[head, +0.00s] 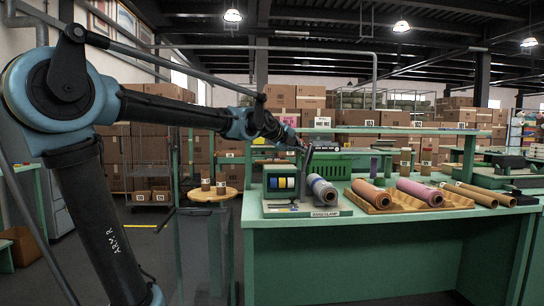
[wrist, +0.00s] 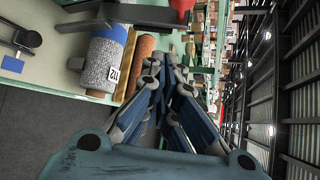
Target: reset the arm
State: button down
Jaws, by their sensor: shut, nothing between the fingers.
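My arm reaches in from the left in the head view. My gripper (head: 308,153) is at its end, above the left part of the green workbench (head: 370,216). It is shut with nothing held. In the wrist view the blue-grey fingers of my gripper (wrist: 168,82) come together near the middle. The gripper is above and apart from a grey roll with a blue band (head: 323,190), which lies on the bench. That roll also shows in the wrist view (wrist: 102,68), left of the fingers.
A wooden cradle (head: 408,206) holds an orange-red roll (head: 370,194) and a pink roll (head: 418,191). Brown tubes (head: 475,195) lie to its right. A green crate (head: 335,165) stands behind. Stacked cartons fill the back.

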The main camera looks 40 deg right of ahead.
jog(key=w+a+f+n+t+y, duration=0.1)
jog(key=w+a+f+n+y, duration=0.1)
jog(key=w+a+f+n, duration=0.65)
jog(key=w+a+f+n+t+y, duration=0.1)
jog(key=w+a+f+n+y, duration=0.25)
jog(key=a, duration=0.95)
jog(key=w+a+f+n+t+y, duration=0.2)
jog(key=w+a+f+n, duration=0.4)
jog(key=a, duration=0.5)
jog(key=s+a+f+n+g+y, duration=0.1)
jog(key=s+a+f+n+y, duration=0.1)
jog(key=s+a+f+n, duration=0.2)
jog(key=s+a+f+n+g+y, duration=0.1)
jog(key=s+a+f+n, duration=0.4)
jog(key=a+f+n, duration=0.5)
jog(key=s+a+f+n+g+y, duration=0.1)
jog(key=s+a+f+n+y, duration=0.2)
jog(key=a, duration=1.4)
notch_tip(320, 180, down, 6)
jog(key=s+n, duration=0.1)
jog(key=n, duration=0.3)
jog(key=shift+s+a+r, duration=0.15)
jog(key=shift+s+r, duration=0.05)
jog(key=shift+s, duration=0.05)
jog(key=shift+y, duration=0.25)
